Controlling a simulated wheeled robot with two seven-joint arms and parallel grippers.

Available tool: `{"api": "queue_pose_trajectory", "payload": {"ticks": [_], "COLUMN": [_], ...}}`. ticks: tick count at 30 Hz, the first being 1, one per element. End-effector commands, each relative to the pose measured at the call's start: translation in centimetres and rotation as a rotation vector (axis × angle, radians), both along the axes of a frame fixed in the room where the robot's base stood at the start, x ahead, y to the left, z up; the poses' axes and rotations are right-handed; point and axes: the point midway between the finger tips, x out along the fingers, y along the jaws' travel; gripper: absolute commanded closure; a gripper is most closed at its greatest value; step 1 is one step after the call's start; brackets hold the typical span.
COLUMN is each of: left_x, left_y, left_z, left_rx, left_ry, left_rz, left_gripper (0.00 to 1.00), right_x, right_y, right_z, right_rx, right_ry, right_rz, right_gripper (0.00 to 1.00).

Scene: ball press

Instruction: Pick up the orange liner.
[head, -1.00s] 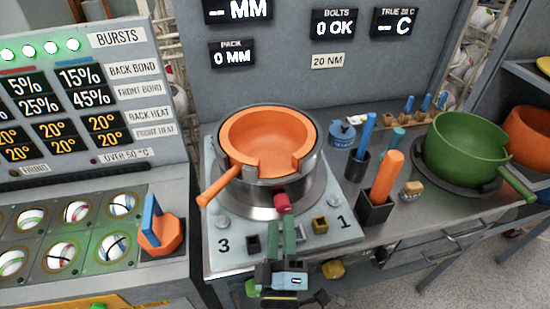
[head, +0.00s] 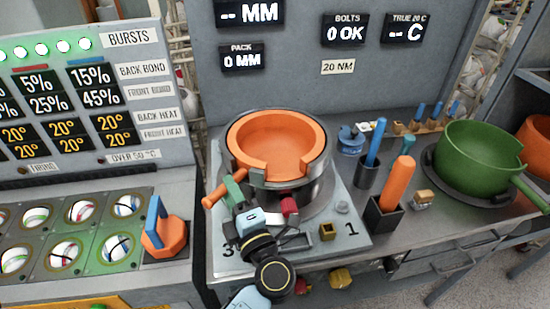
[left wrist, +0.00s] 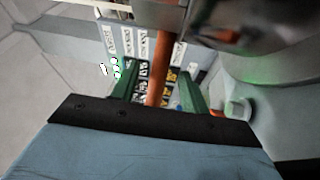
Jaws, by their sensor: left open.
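The orange liner (head: 280,137) is a bowl with a notch in its near rim, seated in a round steel holder (head: 317,176). Its orange handle sticks out to the lower left. My left gripper (head: 233,187) is at this handle, its green fingers open and partly covering it in the head view. In the left wrist view the handle (left wrist: 161,72) runs between the two spread fingers of the left gripper (left wrist: 158,88), with a gap on each side. My right gripper is not in view.
An orange stick in a black holder (head: 383,214) and a blue stick stand right of the press plate. A green pot (head: 470,150) is further right. A panel with an orange-and-blue knob (head: 164,240) is at left.

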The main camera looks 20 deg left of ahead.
Motion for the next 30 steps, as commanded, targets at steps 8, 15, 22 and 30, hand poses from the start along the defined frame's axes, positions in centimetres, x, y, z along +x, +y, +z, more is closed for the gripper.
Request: {"api": "queue_pose_trajectory", "payload": {"ticks": [8,15,22,30], "left_x": [2.8,3.1,3.1,3.1], "left_y": [2.8,3.2,3.1,3.1], "left_z": [0.7,0.7,0.7,0.7], "left_rx": [0.004,0.002,0.002,0.002], "left_ry": [-0.001,0.001,0.001,0.001], "left_rz": [-0.001,-0.001,-0.001,-0.001], "left_gripper": [0.55,0.55,0.77,1.0], "right_x": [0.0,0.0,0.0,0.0], "right_y": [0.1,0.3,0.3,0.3], "right_z": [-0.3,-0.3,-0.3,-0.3], "right_rx": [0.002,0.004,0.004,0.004], "right_ry": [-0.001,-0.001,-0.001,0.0], "right_rz": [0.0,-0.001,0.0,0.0], "right_gripper": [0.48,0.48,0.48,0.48]}}
